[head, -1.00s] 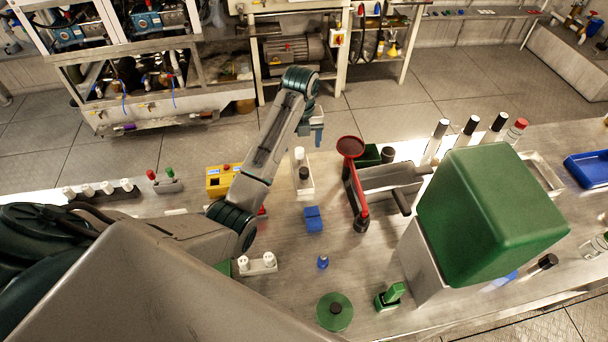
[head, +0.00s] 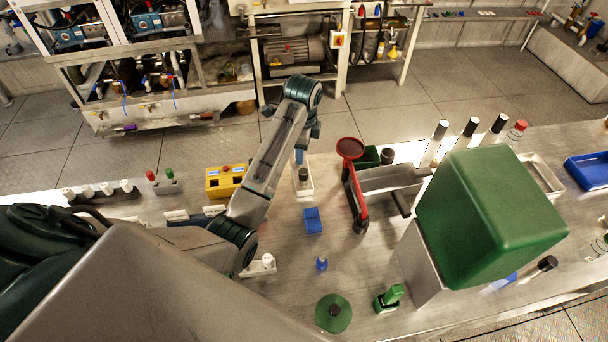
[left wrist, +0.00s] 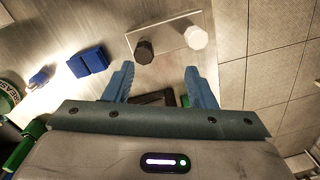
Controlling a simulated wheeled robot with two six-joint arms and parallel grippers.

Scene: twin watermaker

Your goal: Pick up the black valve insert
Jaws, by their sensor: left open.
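The black valve insert (head: 303,174) stands in a white tray (head: 306,193) near the table's far edge. In the left wrist view the insert (left wrist: 144,50) shows as a black round piece beside a white one (left wrist: 196,38). My left gripper (left wrist: 160,68) is open and empty, its blue fingers pointing toward the tray. The insert lies just beyond the fingertips, nearer the left finger, and is not between them. In the head view my forearm hides most of this gripper; a bit of blue finger (head: 299,157) shows above the tray. My right gripper is not in view.
Blue blocks (head: 313,221) and a small blue piece (head: 321,263) lie in front of the tray. A red funnel-shaped piece (head: 350,148) on a stand rises to its right. A yellow box (head: 225,181) stands to its left. A large green block (head: 490,215) stands at the right.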

